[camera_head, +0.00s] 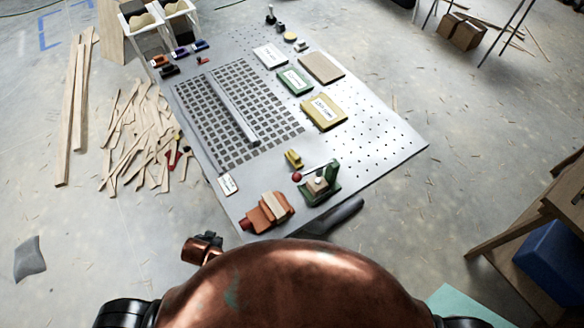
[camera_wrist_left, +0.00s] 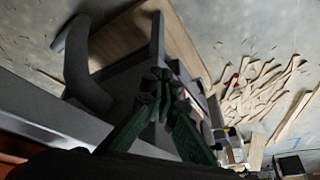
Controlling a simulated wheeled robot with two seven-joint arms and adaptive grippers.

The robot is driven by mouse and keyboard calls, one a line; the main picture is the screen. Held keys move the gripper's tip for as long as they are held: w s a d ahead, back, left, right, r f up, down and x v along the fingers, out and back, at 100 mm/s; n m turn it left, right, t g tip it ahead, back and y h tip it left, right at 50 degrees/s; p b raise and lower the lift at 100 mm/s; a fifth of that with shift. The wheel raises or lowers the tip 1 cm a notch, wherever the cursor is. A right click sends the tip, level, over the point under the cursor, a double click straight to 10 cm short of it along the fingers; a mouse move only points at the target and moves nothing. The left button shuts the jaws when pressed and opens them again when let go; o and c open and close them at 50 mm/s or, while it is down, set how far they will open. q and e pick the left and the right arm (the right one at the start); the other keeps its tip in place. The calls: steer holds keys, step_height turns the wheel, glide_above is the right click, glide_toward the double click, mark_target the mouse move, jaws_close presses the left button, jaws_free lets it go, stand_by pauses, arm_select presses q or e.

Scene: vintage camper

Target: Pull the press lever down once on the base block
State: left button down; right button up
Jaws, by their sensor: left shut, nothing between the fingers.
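The green press (camera_head: 330,186) stands near the front right corner of the metal tabletop. Its thin lever (camera_head: 315,170) runs left from the press and ends in a red knob (camera_head: 297,177). A pale block (camera_head: 317,185) sits at the foot of the press. In the left wrist view, my left gripper (camera_wrist_left: 164,80) has its green fingers together, with nothing seen between them. The press cannot be made out there. In the head view I do not see the left fingers, and my right gripper is not in view.
A copper-coloured vise (camera_head: 268,212) with a wooden piece stands left of the press. A small yellow object (camera_head: 293,158) is just behind the lever. Farther back lie a yellow box (camera_head: 323,112) and a green box (camera_head: 295,80). The perforated tabletop right of the press is clear.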

arm_select(q)
steer(key=w+d+r+m+t+h+p, duration=0.1)
steer(key=w+d+r+m, duration=0.2)
steer(key=r, duration=0.6)
steer(key=w+d+r+t+h+p, duration=0.1)
steer(key=w+d+r+t, duration=0.1)
steer(key=w+d+r, duration=0.45)
steer(key=w+d+r+m+t+h+p, duration=0.1)
steer(key=d+r+m, duration=0.1)
steer(key=r, duration=0.8)
steer(key=s+d+r+m+h+p, duration=0.1)
steer(key=s+d+r+m+h, duration=0.2)
steer(key=d+r, duration=1)
steer(key=d+m+h, duration=0.2)
steer(key=m, duration=0.3)
steer(key=shift+g+p, duration=0.35)
steer(key=shift+g, duration=0.05)
steer(key=shift+r, duration=0.1)
